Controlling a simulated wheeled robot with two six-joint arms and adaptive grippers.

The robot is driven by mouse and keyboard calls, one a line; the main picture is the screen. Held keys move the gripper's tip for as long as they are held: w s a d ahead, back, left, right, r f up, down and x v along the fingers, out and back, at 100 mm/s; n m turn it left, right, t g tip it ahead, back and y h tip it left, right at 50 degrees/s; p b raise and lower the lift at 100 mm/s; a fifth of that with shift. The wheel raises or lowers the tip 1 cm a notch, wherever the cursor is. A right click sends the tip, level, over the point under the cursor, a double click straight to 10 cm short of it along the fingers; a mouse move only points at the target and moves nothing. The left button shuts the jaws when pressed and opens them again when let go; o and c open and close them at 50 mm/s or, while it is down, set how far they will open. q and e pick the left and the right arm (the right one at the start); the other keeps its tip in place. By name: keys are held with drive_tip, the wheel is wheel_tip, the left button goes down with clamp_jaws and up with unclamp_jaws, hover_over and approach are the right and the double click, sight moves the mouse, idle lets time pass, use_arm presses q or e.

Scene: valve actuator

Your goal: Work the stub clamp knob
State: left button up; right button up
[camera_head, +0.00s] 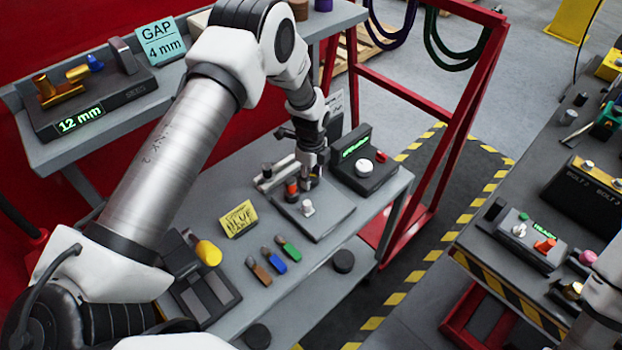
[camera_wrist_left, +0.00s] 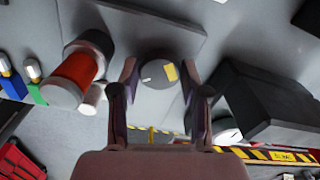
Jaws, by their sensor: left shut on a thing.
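My left gripper (camera_head: 312,180) is over the grey plate (camera_head: 325,222) on the middle bench, pointing down. In the left wrist view its fingers (camera_wrist_left: 158,85) are closed on both sides of a round dark grey knob (camera_wrist_left: 157,72) with a yellow patch and a small white mark. I take this to be the stub clamp knob; in the head view the gripper mostly hides it. A red and dark cylinder (camera_head: 292,189) stands just left of the gripper, and it shows large in the left wrist view (camera_wrist_left: 78,75). My right gripper is not in view.
A white knob (camera_head: 307,207) stands in front of the gripper on the plate. A dark box (camera_head: 364,172) with a green display and white dial is close on the right.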

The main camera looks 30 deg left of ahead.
use_arm(q)
drive_tip(key=n+b, duration=0.1)
drive_tip(key=n, duration=0.1)
drive_tip(key=shift+f+n, duration=0.15)
drive_tip(key=shift+n, duration=0.25)
drive_tip(key=n+b, duration=0.1)
drive_tip(key=n, duration=0.2)
drive_tip(key=shift+n, duration=0.3)
drive_tip(key=n+b, duration=0.1)
drive_tip(key=n, duration=0.2)
drive_tip(key=shift+n, duration=0.3)
drive_tip(key=n, duration=0.3)
drive_tip(key=shift+n, duration=0.4)
drive_tip(key=n, duration=0.3)
drive_tip(key=shift+n+b, duration=0.3)
drive_tip(key=n, duration=0.9)
drive_tip(key=shift+n, duration=0.3)
